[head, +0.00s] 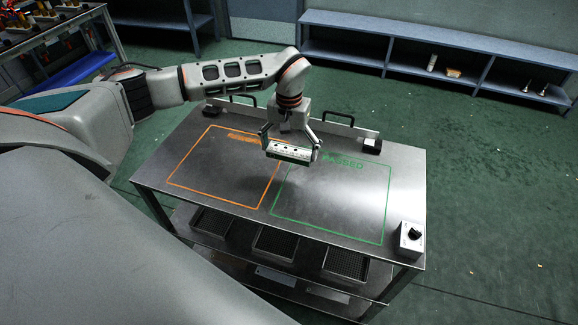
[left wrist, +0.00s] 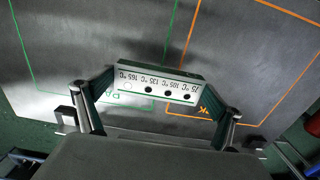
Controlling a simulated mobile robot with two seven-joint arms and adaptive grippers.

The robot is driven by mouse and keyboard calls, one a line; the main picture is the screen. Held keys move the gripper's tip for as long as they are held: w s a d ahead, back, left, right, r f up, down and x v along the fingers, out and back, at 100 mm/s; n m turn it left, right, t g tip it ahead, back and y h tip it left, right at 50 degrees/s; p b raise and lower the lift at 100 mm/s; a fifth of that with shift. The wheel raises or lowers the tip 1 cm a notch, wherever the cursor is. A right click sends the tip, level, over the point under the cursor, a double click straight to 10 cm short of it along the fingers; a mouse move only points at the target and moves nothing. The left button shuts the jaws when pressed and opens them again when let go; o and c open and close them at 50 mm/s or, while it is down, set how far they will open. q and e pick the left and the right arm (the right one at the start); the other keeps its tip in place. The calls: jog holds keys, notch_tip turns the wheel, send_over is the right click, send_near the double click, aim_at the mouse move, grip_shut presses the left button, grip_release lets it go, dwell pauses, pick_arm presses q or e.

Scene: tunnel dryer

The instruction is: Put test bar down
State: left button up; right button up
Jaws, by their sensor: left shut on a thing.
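My left gripper (head: 291,146) is shut on the test bar (head: 288,152), a pale bar with a row of dark dots. In the left wrist view the bar (left wrist: 158,84) sits between the two fingers (left wrist: 160,97) and shows temperature marks from 75 to 165 °C. Some of its dots are dark and one is a pale ring. The bar appears held above the metal table (head: 232,225), near the border between an orange outlined area (head: 187,157) and a green outlined area (head: 384,212). The green area bears green lettering, partly hidden by the gripper. My right gripper is not in view.
A box with a black knob (head: 410,239) stands at the table's right corner. Black handles (head: 338,116) and a small black block (head: 372,146) are at the back edge. Dark trays (head: 346,262) sit on the shelf below. Both outlined areas look free of objects.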

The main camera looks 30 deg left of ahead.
aim_at(289, 174)
pick_arm(q)
notch_tip(289, 174, down, 7)
dwell(0.5)
jog(key=o, duration=1)
notch_tip(289, 174, up, 12)
jog(key=shift+r, duration=0.1)
jog(key=shift+s, duration=0.1)
